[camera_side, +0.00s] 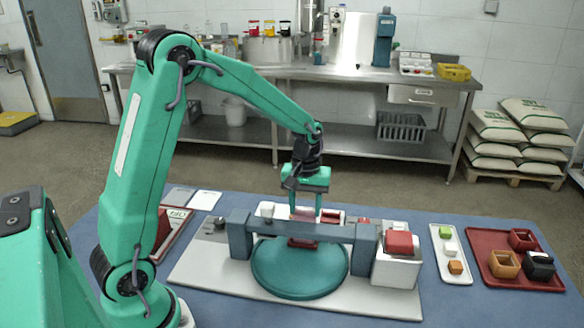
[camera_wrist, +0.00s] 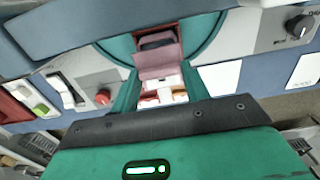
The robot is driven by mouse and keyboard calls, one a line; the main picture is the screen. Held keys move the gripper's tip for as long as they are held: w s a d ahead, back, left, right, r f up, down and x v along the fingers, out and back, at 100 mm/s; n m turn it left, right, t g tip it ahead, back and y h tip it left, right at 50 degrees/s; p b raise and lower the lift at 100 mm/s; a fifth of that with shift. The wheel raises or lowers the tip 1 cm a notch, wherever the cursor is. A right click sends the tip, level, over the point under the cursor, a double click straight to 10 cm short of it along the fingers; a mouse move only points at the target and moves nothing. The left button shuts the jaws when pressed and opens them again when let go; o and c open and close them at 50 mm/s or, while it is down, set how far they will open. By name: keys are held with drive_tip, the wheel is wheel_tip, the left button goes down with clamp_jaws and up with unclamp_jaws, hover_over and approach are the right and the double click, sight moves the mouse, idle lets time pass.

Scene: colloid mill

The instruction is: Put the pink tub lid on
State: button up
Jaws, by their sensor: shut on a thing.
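The pink lid (camera_side: 303,214) is between the fingers of my gripper (camera_side: 306,209), just above the blue-grey beam in the side view. In the wrist view my gripper (camera_wrist: 160,72) is shut on the pink lid (camera_wrist: 157,72), with a green finger at each side. A dark red tub (camera_wrist: 171,30) with a dark opening stands on the teal turntable (camera_wrist: 208,47), just beyond the lid. In the side view the tub (camera_side: 302,243) shows below the beam on the turntable (camera_side: 300,275). The beam hides part of it, and I cannot tell whether lid and tub touch.
The beam (camera_side: 300,232) spans the turntable on two posts. A white box (camera_side: 395,272) with a red block on top stands to the right. Further right are a white tray (camera_side: 436,233) of small blocks and a red tray (camera_side: 515,282) of open tubs.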

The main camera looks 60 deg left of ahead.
drive_tip(key=shift+f, duration=1.05)
drive_tip(key=shift+f, duration=0.2)
idle(1.6)
drive_tip(key=o, duration=1.5)
drive_tip(key=shift+r, duration=0.15)
drive_tip(key=shift+r, duration=3.35)
drive_tip(key=shift+s+r, duration=0.1)
drive_tip(key=shift+r, duration=0.05)
